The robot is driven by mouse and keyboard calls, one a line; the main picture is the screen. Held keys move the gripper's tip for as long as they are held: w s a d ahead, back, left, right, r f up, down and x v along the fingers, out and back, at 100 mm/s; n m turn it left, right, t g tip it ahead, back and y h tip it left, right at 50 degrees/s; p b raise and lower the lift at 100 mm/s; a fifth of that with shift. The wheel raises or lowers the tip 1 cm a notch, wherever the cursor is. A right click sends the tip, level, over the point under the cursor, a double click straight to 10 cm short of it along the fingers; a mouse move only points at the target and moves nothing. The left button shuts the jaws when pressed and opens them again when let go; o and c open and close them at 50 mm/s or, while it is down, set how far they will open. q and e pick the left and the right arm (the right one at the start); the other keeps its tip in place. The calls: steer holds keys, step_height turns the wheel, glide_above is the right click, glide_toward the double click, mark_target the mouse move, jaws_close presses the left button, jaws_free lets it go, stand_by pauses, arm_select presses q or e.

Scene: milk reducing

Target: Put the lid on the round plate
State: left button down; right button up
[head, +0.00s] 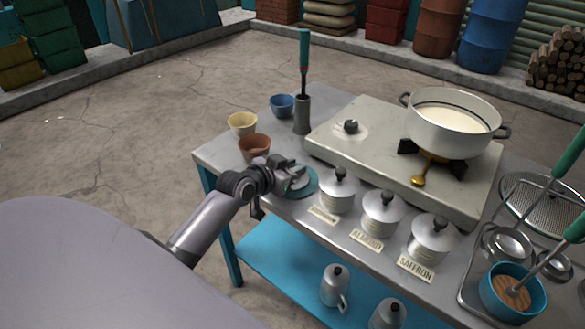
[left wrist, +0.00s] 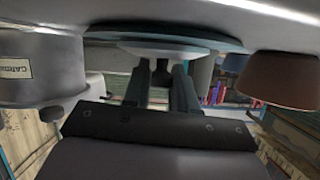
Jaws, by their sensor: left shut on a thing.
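The round plate (head: 311,187) is blue-teal and lies flat on the metal table, left of the row of canisters. My left gripper (head: 290,178) is over it, shut on the dark knob of a pale round lid (left wrist: 165,51). In the left wrist view, which looks upside down, the gripper (left wrist: 158,80) has its fingers either side of the knob (left wrist: 160,67). The lid is level over the plate (left wrist: 215,43), touching it or very close; I cannot tell which. In the head view the gripper hides most of the lid. My right gripper is not in view.
Lidded canisters (head: 337,193) stand close right of the plate. A brown bowl (head: 254,148) and a yellow bowl (head: 242,123) stand behind it. A stove (head: 330,140) with a white pot (head: 455,130) fills the back right. The table's front edge is near.

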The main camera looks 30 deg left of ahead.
arm_select(q)
steer(key=shift+f, duration=0.1)
steer(key=c, duration=0.9)
jaws_free()
steer(key=shift+r, duration=0.2)
steer(key=d+v, duration=0.1)
steer(key=v, duration=1.1)
steer(key=s+d+f+g+h+p, duration=0.1)
steer(key=s+d+f+g, duration=0.2)
steer(key=s+d+f, duration=1.1)
step_height(320, 180, down, 4)
steer(key=shift+s+d+r+m, duration=0.15)
steer(key=shift+s+m, duration=0.15)
steer(key=shift+s, duration=0.2)
